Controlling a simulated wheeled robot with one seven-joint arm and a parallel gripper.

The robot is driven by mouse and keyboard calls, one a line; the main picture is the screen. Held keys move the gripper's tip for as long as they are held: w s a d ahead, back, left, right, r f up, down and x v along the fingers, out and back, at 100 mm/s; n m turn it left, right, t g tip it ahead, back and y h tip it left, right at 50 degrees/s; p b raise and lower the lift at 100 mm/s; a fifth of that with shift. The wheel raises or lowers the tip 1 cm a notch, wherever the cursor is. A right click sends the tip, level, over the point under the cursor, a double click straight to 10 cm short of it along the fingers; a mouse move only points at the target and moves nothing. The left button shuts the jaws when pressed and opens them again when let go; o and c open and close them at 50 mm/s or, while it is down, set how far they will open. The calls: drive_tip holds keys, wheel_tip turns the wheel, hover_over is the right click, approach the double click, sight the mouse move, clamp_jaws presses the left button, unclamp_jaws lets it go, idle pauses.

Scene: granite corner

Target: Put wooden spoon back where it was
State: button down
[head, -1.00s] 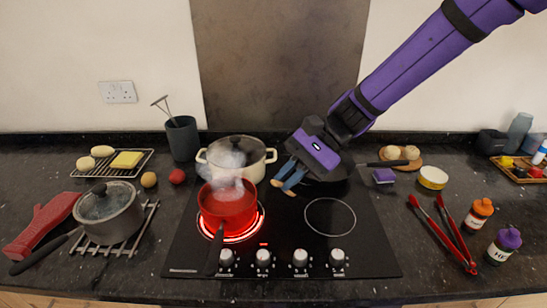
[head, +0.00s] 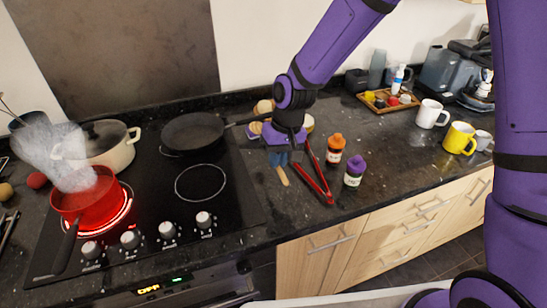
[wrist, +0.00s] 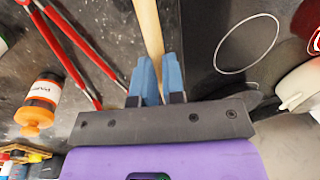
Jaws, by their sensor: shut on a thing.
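The wooden spoon shows in the wrist view as a pale wooden handle (wrist: 151,30) running from between the blue fingers up past the top edge. My gripper (wrist: 158,75) is shut on it. In the head view my gripper (head: 278,160) is over the dark counter just right of the hob, left of the red tongs. A short pale end of the spoon (head: 283,177) sticks out below the fingers. The rest of the spoon is hidden or out of view, and I cannot tell whether it touches the counter.
Red tongs (head: 318,175), an orange-capped bottle (head: 335,148) and a purple-capped bottle (head: 354,170) stand close on the right. A black frying pan (head: 194,131) is on the hob. A steaming red pot (head: 88,200) sits on a glowing ring. The counter's front right is clear.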

sight(278, 192)
drive_tip(key=shift+w+d+f, duration=0.1)
drive_tip(key=shift+d+f, duration=0.05)
drive_tip(key=shift+f, duration=1.5)
drive_tip(key=shift+w+d+f, duration=0.1)
drive_tip(key=shift+f, duration=1.5)
drive_tip(key=shift+d+f, duration=0.15)
drive_tip(key=shift+f, duration=1.5)
drive_tip(key=shift+c, duration=1.7)
unclamp_jaws()
drive_tip(key=shift+r, duration=0.1)
drive_tip(key=a+v, duration=0.1)
drive_tip(key=v, duration=0.7)
drive_tip(key=shift+s+a+r, duration=0.25)
drive_tip(key=shift+s+r, duration=0.05)
drive_tip(key=shift+r, duration=0.25)
